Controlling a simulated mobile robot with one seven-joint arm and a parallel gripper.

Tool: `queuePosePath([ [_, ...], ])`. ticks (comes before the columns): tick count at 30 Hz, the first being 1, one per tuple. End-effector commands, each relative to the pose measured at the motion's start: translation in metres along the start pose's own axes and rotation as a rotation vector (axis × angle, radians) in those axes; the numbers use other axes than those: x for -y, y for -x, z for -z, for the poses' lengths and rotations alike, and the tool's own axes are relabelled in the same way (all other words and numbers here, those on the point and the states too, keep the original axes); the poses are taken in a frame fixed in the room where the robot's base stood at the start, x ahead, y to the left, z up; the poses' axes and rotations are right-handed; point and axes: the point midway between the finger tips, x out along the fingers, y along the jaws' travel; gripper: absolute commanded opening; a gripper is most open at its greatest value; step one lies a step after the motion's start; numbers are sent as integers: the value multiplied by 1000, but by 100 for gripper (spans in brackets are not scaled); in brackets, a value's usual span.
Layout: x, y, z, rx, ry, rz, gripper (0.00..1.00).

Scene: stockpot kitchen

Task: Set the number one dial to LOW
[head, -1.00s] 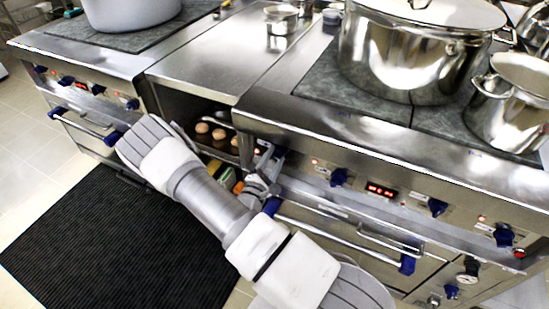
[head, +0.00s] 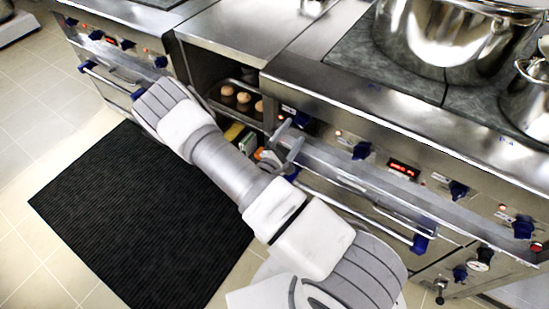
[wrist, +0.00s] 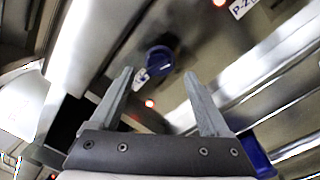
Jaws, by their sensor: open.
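My gripper (head: 290,139) is open and empty in front of the right stove's control panel, at its left end. In the wrist view the two fingers (wrist: 159,74) point toward a round blue dial (wrist: 161,60), which appears between and just beyond the tips. No contact is visible. In the head view this leftmost dial (head: 301,118) is partly hidden by my gripper. Its number and setting cannot be read. A second blue dial (head: 361,150) sits to its right, and a label starting with "P-2" (wrist: 243,8) shows in the wrist view.
Further right are a red display (head: 403,168) and more blue dials (head: 458,190). An oven handle bar (head: 355,213) runs below the panel. A large steel pot (head: 455,45) stands on the stove. An open shelf with eggs (head: 243,101) lies left. A black mat (head: 140,215) covers the floor.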

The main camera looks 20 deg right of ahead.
Motion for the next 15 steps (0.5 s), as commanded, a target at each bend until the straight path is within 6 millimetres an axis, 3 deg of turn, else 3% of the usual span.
queuePosePath([
  [9,-1,80,0,-5,2,-1,80],
  [15,0,117,0,-3,1,-1,80],
])
